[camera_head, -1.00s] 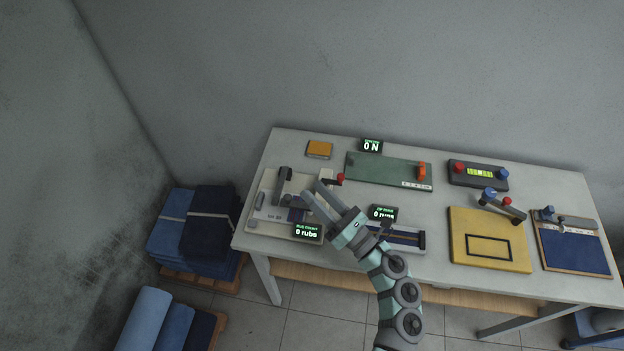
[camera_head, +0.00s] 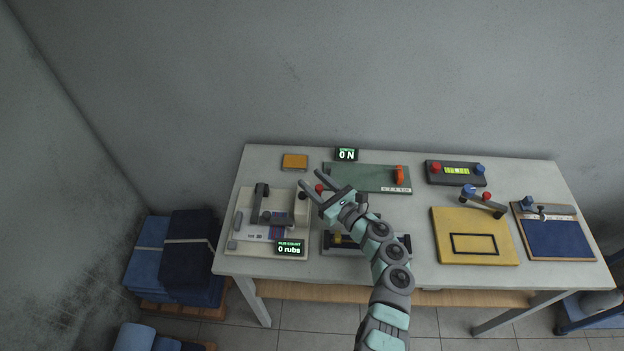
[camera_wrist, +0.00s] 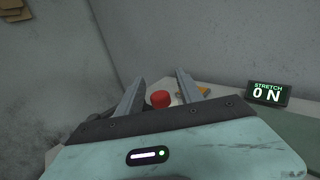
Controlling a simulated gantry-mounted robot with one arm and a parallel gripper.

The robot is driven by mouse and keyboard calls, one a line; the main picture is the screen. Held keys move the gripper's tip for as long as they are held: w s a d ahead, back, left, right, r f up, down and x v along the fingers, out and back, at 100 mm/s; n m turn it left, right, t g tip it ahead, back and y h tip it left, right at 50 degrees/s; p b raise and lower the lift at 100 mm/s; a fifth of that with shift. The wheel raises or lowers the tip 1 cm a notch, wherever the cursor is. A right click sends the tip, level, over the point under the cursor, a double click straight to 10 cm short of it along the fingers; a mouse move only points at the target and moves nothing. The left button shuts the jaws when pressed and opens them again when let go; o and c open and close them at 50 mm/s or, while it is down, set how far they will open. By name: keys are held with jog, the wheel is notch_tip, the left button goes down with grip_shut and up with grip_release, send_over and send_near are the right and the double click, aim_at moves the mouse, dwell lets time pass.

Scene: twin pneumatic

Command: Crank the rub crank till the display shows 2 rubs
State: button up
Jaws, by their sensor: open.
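The rub crank's red knob (camera_head: 319,188) stands at the right side of the cream rubbing fixture (camera_head: 240,246) on the table's left. The display (camera_head: 290,248) at the fixture's front reads "0 rubs". My gripper (camera_head: 310,178) is open, with its fingers on either side of the knob in the head view. Part of the crank is hidden by my gripper.
A stretch display (camera_head: 346,155) reading "0 N" and a green board (camera_head: 372,172) lie behind. An orange block (camera_head: 295,162) sits at the back left. A second fixture (camera_head: 333,250) is partly under my arm. A yellow board (camera_head: 448,250) and a blue panel (camera_head: 557,241) stand right.

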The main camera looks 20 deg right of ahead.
jog(key=shift+w+a, duration=0.2)
jog(key=shift+w, duration=0.15)
grip_shut()
dwell(0.3)
